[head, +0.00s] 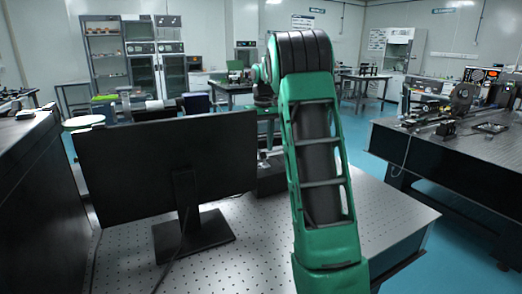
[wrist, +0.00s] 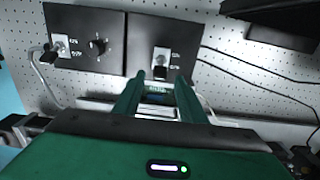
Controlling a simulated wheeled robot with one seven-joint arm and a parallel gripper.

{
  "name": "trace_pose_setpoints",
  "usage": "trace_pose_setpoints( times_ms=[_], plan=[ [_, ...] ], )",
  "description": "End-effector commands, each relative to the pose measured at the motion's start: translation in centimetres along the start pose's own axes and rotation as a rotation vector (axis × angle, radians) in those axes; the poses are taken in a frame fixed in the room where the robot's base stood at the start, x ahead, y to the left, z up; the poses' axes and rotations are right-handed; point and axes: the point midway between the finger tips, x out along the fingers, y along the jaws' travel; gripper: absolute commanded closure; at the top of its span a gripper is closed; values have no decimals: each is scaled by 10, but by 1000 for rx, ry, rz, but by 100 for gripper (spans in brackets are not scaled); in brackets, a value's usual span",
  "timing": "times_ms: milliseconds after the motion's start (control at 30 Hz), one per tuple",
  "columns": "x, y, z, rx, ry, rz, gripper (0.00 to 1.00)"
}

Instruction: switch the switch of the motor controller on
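In the wrist view, a black box (wrist: 88,75) with a switch on a silver plate (wrist: 62,46) and a round knob (wrist: 98,46) is at upper left. Beside it, a second black box (wrist: 185,32) has a silver-plated switch (wrist: 161,60) with a dark lever. I cannot tell which is the motor controller, and the labels are too small to read. My gripper (wrist: 159,82) has its two green fingers apart, with the tips just below the second box's switch. Contact with the switch is unclear. In the head view, my green arm hides the gripper.
A black monitor (head: 140,165) stands on the perforated optical table (head: 235,262), left of my arm. Another optical table (head: 450,160) with instruments is at right. In the wrist view, cables run over the table at right, and a dark object (wrist: 275,18) sits at upper right.

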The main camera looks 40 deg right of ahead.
Motion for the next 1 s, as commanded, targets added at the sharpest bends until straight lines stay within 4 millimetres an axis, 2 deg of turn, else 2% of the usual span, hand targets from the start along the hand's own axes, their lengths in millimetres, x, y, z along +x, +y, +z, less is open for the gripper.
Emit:
trace_pose_setpoints(
  times_ms=[200, 467, 500, 633, 667, 1000],
  plan=[
    [15, 0, 0, 0, -1, 0, 62],
    [17, 1, 0, 0, -1, 0, 62],
    [17, 1, 0, 1, -1, 0, 65],
    [17, 1, 0, 1, -1, 0, 96],
    [17, 1, 0, 1, -1, 0, 100],
    [16, 1, 2, 1, 28, -1, 100]
  ],
)
